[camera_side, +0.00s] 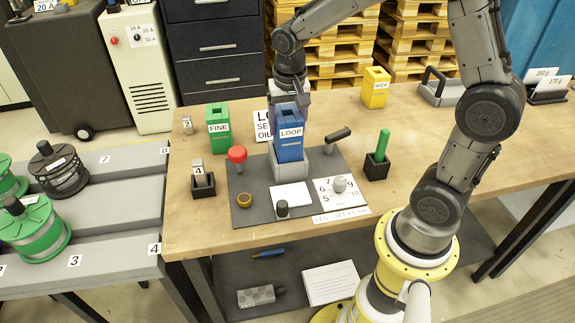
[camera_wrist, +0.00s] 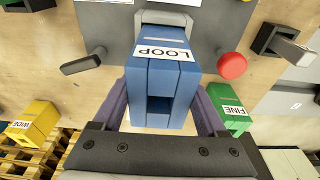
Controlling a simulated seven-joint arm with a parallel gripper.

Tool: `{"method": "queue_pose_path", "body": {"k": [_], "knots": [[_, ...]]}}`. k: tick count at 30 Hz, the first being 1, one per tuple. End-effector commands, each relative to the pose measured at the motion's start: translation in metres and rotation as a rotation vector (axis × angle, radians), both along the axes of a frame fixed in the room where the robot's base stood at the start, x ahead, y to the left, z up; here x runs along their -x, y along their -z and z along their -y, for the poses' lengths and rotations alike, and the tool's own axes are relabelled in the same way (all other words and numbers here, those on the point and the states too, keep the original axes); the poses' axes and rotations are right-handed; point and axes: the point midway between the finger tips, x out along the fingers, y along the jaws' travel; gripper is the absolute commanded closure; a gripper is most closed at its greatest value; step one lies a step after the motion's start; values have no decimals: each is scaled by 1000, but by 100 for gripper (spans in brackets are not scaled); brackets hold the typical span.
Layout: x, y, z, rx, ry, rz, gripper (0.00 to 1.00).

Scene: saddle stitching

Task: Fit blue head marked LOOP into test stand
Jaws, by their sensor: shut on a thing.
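The blue head marked LOOP (camera_side: 290,136) stands upright at the grey socket block of the test stand (camera_side: 288,164). Its lower end meets the top of the block; I cannot tell how deep it sits. My gripper (camera_side: 290,100) comes from above and behind and is shut on the head's upper part. In the wrist view, the two purple fingers of my gripper (camera_wrist: 162,105) lie along both sides of the blue head (camera_wrist: 165,72). The stand's grey block (camera_wrist: 163,18) shows at the head's far end.
A green FINE head (camera_side: 217,128) stands left and a yellow WIDE head (camera_side: 375,88) back right. On the stand's mat are a red knob (camera_side: 237,154), a dark lever (camera_side: 338,134) and a dial (camera_side: 340,184). A green tool (camera_side: 382,146) stands in a black holder at right.

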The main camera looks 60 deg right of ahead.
Motion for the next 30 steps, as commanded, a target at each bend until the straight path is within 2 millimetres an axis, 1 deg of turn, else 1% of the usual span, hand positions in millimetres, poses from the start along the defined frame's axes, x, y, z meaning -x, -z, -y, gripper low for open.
{"method": "queue_pose_path", "body": {"k": [15,28,29,30], "knots": [[-2,41,0,1,-1,6,100],[-2,46,0,1,-1,8,100],[0,48,0,0,0,1,20],[0,47,0,0,0,1,13]]}}
